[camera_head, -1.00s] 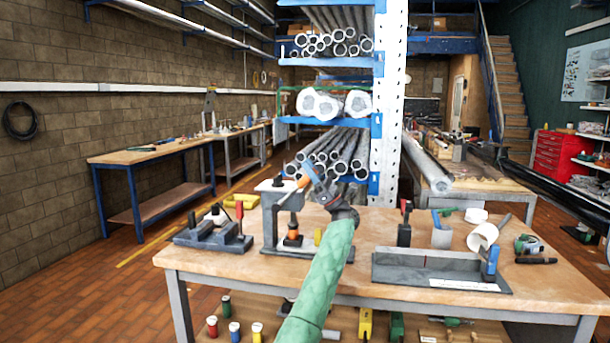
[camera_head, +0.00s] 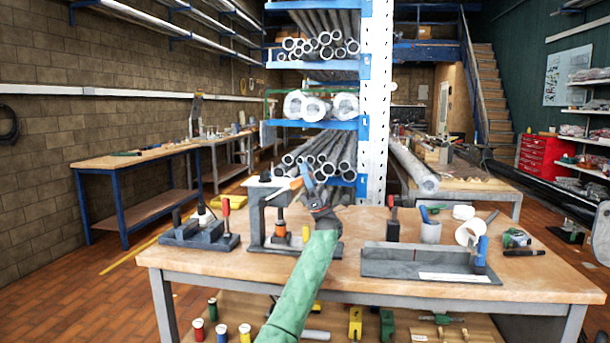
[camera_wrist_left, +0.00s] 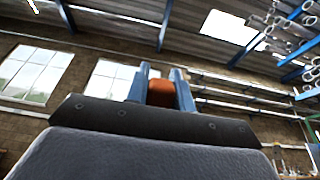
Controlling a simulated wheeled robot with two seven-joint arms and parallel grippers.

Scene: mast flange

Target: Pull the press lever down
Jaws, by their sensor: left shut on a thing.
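The press (camera_head: 256,215) stands on the workbench left of centre, with a light frame, a dark base and an orange-and-black part under its head. Its lever (camera_head: 279,192) is a thin bar rising gently to the right, ending in an orange grip (camera_head: 296,184). My left gripper (camera_head: 305,178) has blue fingers and is shut on the orange grip, hiding part of it. In the left wrist view the orange grip (camera_wrist_left: 161,93) sits between both blue fingers. My green-sleeved left arm reaches up from the bottom. My right gripper is not in view.
On the workbench (camera_head: 350,270), a dark fixture with a red handle (camera_head: 205,232) stands left of the press. A grey channel-shaped fixture (camera_head: 425,262), a cup (camera_head: 430,232) and white rolls (camera_head: 468,232) stand to the right. A pipe rack (camera_head: 376,120) rises behind.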

